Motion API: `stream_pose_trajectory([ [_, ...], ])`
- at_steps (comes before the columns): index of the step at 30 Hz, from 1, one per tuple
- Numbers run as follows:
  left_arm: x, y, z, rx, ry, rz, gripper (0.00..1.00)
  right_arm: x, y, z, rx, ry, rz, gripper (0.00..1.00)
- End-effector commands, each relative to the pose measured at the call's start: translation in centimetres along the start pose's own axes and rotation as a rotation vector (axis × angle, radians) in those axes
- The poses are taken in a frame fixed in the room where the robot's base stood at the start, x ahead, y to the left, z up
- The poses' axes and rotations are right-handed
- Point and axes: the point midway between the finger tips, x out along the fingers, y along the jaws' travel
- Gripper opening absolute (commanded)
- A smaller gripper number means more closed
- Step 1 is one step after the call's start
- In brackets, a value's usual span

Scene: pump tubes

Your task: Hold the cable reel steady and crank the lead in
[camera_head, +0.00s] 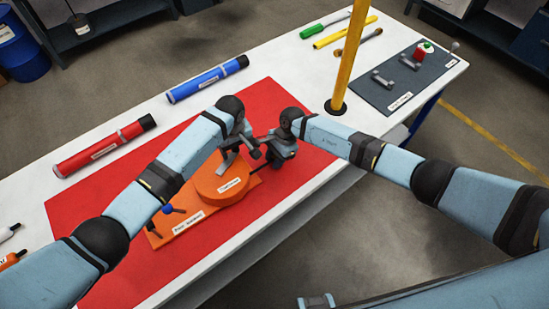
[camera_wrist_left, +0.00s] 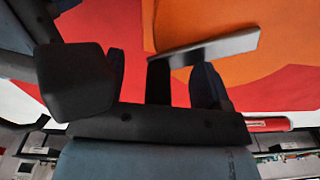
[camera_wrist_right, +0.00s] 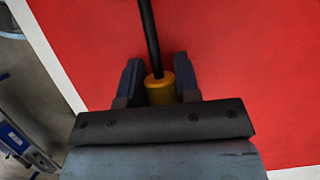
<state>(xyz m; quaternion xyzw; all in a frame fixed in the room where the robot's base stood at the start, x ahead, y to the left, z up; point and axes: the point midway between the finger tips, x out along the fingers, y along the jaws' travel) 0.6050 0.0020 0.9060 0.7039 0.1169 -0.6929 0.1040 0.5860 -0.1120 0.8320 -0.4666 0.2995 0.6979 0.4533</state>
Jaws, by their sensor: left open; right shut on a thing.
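The orange reel (camera_head: 222,180), a round drum on an orange base plate (camera_head: 200,215), sits on a red mat (camera_head: 110,205). My left gripper (camera_head: 238,146) is open over the reel's far side. In the left wrist view its fingers (camera_wrist_left: 160,80) stand either side of a dark post topped by a grey bar (camera_wrist_left: 215,48); whether they touch it is unclear. My right gripper (camera_head: 277,150) is just right of the reel. In the right wrist view it is shut on a yellow-orange knob (camera_wrist_right: 159,88) with a black rod (camera_wrist_right: 150,35). No lead is clearly visible.
A blue knob (camera_head: 168,209) stands at the base plate's near left end. Red (camera_head: 105,146) and blue (camera_head: 207,79) tubes lie along the table's far side. A yellow post (camera_head: 349,60) rises right of the mat. A dark board (camera_head: 405,80) lies beyond it.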

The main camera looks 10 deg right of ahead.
Motion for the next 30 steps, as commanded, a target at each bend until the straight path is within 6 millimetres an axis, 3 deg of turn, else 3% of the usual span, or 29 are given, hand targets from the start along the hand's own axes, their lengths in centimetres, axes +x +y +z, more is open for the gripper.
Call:
stream_pose_trajectory([
  [1, -0.3, 1.7, 2.4, 0.043, -0.030, 0.018, 0.72, -0.9, -0.9, -1.2, 0.053, 0.010, -0.025, 0.00],
  [21, -6.6, 1.7, 2.4, 0.044, -0.028, 0.018, 0.72, -0.9, -0.8, -1.2, 0.053, 0.013, -0.024, 0.00],
  [30, -7.2, 1.7, 2.4, 0.044, -0.029, 0.018, 0.72, -0.9, -0.8, -1.2, 0.053, 0.013, -0.024, 0.00],
])
